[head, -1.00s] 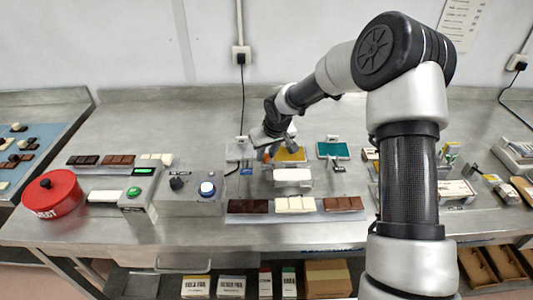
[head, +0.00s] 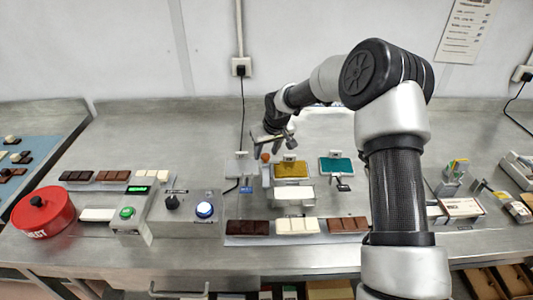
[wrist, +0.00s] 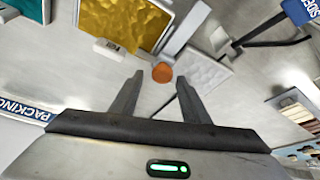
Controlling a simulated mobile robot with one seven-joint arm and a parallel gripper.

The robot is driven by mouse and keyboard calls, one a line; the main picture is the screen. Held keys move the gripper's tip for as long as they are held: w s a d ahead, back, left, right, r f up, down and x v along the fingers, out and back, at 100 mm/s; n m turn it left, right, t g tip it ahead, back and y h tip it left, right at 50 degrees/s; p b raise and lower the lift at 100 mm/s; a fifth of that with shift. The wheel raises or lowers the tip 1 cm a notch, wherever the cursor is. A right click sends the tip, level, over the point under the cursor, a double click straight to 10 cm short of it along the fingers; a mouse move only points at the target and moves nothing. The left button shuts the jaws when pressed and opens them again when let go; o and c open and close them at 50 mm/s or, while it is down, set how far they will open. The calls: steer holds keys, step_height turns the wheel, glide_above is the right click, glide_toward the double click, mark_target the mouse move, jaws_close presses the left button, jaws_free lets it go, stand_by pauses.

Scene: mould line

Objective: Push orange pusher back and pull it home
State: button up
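The orange pusher knob (head: 265,157) stands just left of the yellow mould (head: 292,171) on the bench. In the wrist view, the round orange knob (wrist: 162,72) shows between and slightly beyond my fingertips. My gripper (head: 276,139) is above and behind the knob in the head view. In the wrist view my gripper (wrist: 159,80) is open, its fingers apart with nothing between them. A pale grey bar (wrist: 182,32) runs past the knob beside the yellow mould (wrist: 125,20). I cannot tell how high my fingers are above the knob.
A teal mould (head: 336,165) stands to the right and a grey mould (head: 240,168) to the left. A tray of chocolate bars (head: 297,239) lies in front. A control box (head: 186,206) and a red round tin (head: 43,212) stand left. The back of the bench is clear.

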steer(key=shift+s, duration=0.15)
steer(key=v, duration=1.7)
steer(key=shift+r, duration=0.15)
